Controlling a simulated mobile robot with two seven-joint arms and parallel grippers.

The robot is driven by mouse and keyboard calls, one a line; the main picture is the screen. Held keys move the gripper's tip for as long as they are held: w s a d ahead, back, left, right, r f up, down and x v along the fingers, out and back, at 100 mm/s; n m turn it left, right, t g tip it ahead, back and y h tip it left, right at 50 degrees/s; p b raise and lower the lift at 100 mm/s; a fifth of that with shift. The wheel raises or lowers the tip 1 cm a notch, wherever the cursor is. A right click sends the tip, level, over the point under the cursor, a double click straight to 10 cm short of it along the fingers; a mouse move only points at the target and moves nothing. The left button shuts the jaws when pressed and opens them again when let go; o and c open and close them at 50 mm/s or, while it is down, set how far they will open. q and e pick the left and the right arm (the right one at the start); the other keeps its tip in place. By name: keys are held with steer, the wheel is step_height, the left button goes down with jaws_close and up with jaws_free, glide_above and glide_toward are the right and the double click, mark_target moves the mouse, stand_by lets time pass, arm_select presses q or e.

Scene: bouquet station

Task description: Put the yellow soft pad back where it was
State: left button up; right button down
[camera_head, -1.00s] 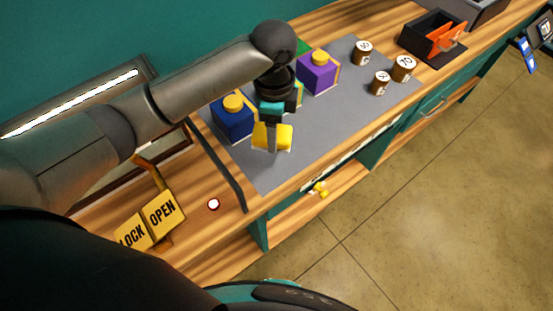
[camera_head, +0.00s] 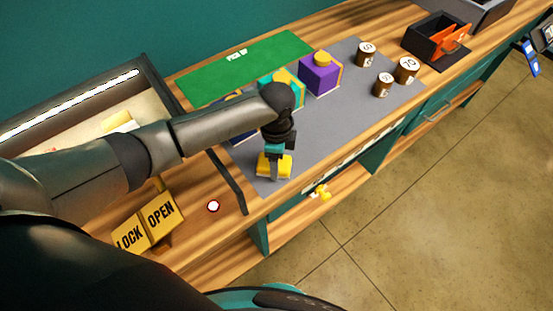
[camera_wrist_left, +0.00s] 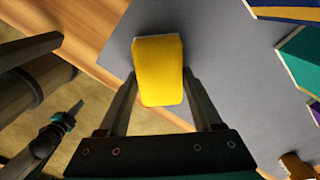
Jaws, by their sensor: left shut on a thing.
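The yellow soft pad (camera_head: 286,167) is between the fingers of my left gripper (camera_head: 274,172), near the front left edge of the grey mat (camera_head: 345,115). In the left wrist view the pad (camera_wrist_left: 158,72) sits between the two fingers of the gripper (camera_wrist_left: 160,85), over the mat near its edge. I cannot tell whether the pad touches the mat. What looks like my right gripper (camera_wrist_left: 68,118) shows small at the lower left of the left wrist view, its jaws unclear. It is not in the head view.
A purple box (camera_head: 318,77), a teal box (camera_head: 287,90) and a mostly hidden blue box (camera_head: 240,136) stand behind. Round numbered pots (camera_head: 406,70) and a black bin (camera_head: 433,38) are at right. A green mat (camera_head: 245,65) lies behind; LOCK/OPEN signs (camera_head: 160,213) stand front left.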

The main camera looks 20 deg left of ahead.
arm_select(q)
steer(key=shift+f, duration=0.2)
steer(key=o, duration=1.3)
step_height(320, 180, up, 12)
steer(key=shift+r+p, duration=0.25)
steer(key=shift+p, duration=0.5)
steer(key=shift+f, duration=0.1)
